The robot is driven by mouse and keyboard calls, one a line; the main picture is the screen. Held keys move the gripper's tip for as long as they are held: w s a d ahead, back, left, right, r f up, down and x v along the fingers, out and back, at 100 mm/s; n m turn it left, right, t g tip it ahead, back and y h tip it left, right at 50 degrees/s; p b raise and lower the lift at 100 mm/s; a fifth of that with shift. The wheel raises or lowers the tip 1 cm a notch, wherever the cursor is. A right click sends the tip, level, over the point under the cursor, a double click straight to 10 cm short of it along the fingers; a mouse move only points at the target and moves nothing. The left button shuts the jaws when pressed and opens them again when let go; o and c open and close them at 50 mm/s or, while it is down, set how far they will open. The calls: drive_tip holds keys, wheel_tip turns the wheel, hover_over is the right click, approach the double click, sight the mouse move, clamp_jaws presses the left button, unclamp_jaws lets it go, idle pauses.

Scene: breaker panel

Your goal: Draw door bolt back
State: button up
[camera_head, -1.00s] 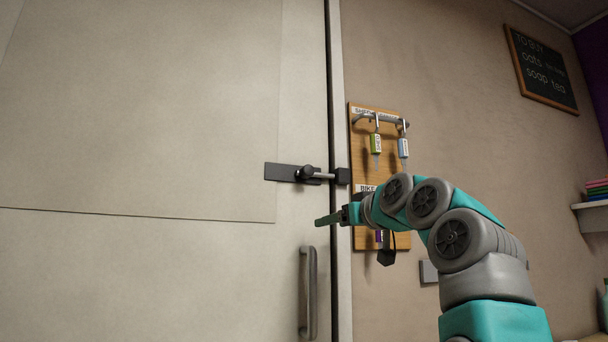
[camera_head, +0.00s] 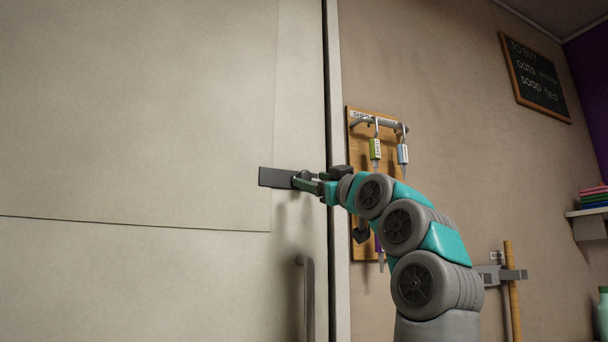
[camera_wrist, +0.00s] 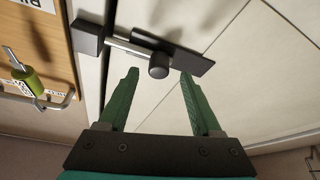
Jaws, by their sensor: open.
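The door bolt is a dark plate (camera_head: 275,177) on the pale door (camera_head: 150,130), partly hidden behind my gripper in the head view. In the wrist view its plate (camera_wrist: 188,60), round black knob (camera_wrist: 159,66) and metal rod (camera_wrist: 128,46) show. The rod spans the door's edge and reaches the dark keeper block (camera_wrist: 88,37) on the frame; the block also shows in the head view (camera_head: 342,170). My gripper (camera_head: 298,182) is open at the bolt. In the wrist view its green fingers (camera_wrist: 160,82) stand apart, with the knob between and just beyond their tips. I cannot tell whether they touch it.
A vertical door handle (camera_head: 308,300) is below the bolt. A wooden key board (camera_head: 358,150) with hanging keys is on the wall just right of the frame, close to my arm. A shelf and a stick holder (camera_head: 500,275) are farther right.

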sight(306, 176)
drive_tip(key=p+x, duration=0.1)
drive_tip(key=x, duration=0.2)
drive_tip(key=shift+a+r, duration=0.1)
drive_tip(key=shift+r, duration=0.1)
drive_tip(key=shift+w+a+r+p, duration=0.15)
drive_tip(key=shift+w+a+p, duration=0.15)
drive_tip(key=shift+w, duration=0.35)
drive_tip(key=shift+d, duration=0.1)
clamp_jaws()
idle(0.9)
